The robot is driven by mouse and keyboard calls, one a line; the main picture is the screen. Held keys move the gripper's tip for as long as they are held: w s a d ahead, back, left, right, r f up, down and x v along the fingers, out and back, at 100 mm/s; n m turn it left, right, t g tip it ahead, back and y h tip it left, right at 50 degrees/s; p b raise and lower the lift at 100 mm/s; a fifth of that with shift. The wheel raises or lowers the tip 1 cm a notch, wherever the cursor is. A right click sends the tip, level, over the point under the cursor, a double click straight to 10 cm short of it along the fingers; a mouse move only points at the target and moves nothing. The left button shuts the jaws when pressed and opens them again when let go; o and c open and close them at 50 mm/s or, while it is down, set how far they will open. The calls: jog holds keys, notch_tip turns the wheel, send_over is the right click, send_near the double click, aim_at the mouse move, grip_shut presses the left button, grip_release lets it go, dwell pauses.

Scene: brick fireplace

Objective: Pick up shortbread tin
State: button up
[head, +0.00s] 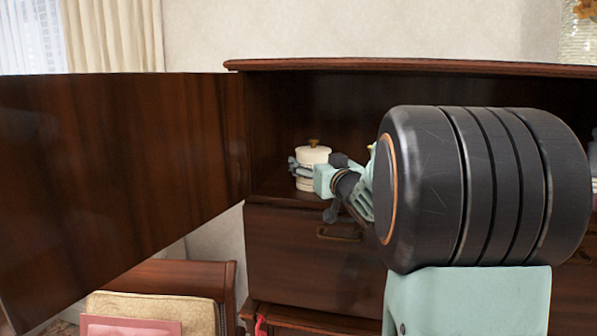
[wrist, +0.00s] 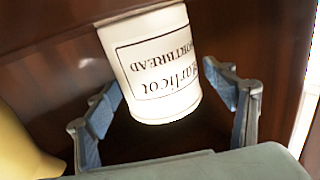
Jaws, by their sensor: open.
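The shortbread tin (head: 313,157) is cream-white with a brass-coloured knob on its lid. It stands on the shelf inside the dark wooden cabinet. In the wrist view the tin (wrist: 155,65) appears upside down, with "SHORTBREAD" lettering in a black frame. My gripper (wrist: 165,98) is open, with one finger on each side of the tin. A gap shows beside the left finger; the right finger is close to the tin, and I cannot tell if it touches. In the head view my gripper (head: 300,170) is at the tin and covers part of it.
The cabinet door (head: 120,180) stands wide open on the left. A drawer front (head: 300,255) lies below the shelf. A yellow rounded object (wrist: 22,140) is at the left edge of the wrist view. A cushioned chair (head: 165,305) stands below the door.

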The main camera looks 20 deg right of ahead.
jog(key=shift+w+d, duration=0.15)
jog(key=shift+w, duration=0.75)
jog(key=c, duration=1.2)
jog(key=shift+c, duration=0.5)
jog(key=shift+r, duration=0.15)
